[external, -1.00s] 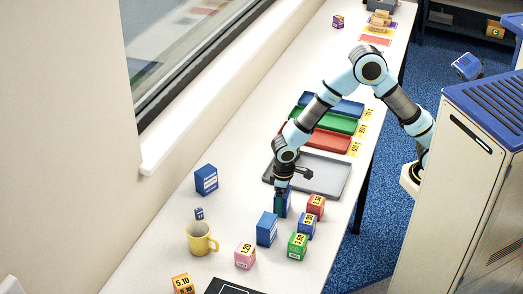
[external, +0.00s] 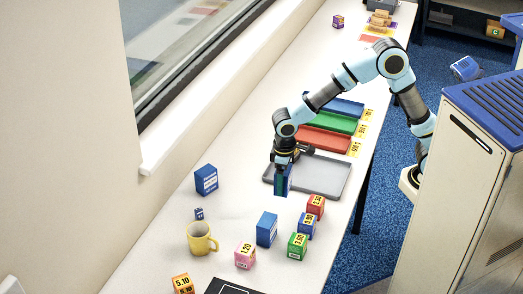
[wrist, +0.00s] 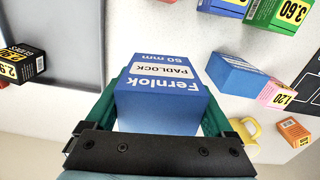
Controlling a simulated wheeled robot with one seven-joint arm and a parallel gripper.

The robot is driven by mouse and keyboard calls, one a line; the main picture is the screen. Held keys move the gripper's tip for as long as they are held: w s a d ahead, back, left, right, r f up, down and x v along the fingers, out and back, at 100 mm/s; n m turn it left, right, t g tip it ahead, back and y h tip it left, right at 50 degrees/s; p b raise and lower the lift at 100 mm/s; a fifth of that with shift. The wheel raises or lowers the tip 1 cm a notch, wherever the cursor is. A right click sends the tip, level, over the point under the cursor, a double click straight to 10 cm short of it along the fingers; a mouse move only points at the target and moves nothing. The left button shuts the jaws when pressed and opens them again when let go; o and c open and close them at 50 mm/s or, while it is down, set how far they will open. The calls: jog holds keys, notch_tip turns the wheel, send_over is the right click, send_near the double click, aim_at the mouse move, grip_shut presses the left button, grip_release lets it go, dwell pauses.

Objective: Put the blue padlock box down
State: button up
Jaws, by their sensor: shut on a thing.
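My gripper (external: 284,165) is shut on the blue padlock box (external: 283,182), which hangs upright below it, seemingly above the table by the near left corner of the grey tray (external: 325,178). In the wrist view, the box (wrist: 160,98) sits between green fingers, with its "Fernlok PADLOCK 50 mm" print facing the camera upside down. Its underside is hidden. A similar blue box (external: 267,229) stands on the table nearer the camera, and another blue box (external: 206,180) stands by the wall.
Red (external: 316,205), blue (external: 307,226), green (external: 297,246) and pink (external: 245,255) price boxes stand in front of the tray. Red, green and blue trays lie behind. The left middle table is clear.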

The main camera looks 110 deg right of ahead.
jog(key=shift+w+d+r, duration=0.15)
jog(key=shift+r, duration=0.1)
jog(key=w+d+p, duration=0.1)
jog(key=w+d, duration=0.2)
jog(key=d, duration=0.7)
jog(key=w+d+m+p, duration=0.1)
jog(key=w+d, duration=0.2)
jog(key=d, duration=0.7)
jog(key=w+d+p, duration=0.1)
jog(key=w+d, duration=0.3)
jog(key=d, duration=0.5)
jog(key=f+p, duration=0.1)
jog(key=f, duration=0.4)
jog(key=f+p, duration=0.1)
jog(key=f, duration=0.3)
jog(key=shift+s+d+f+p, duration=0.2)
jog(key=shift+f+p, duration=0.2)
jog(key=shift+f, duration=0.1)
jog(key=o, duration=1.3)
jog(key=shift+f, duration=0.1)
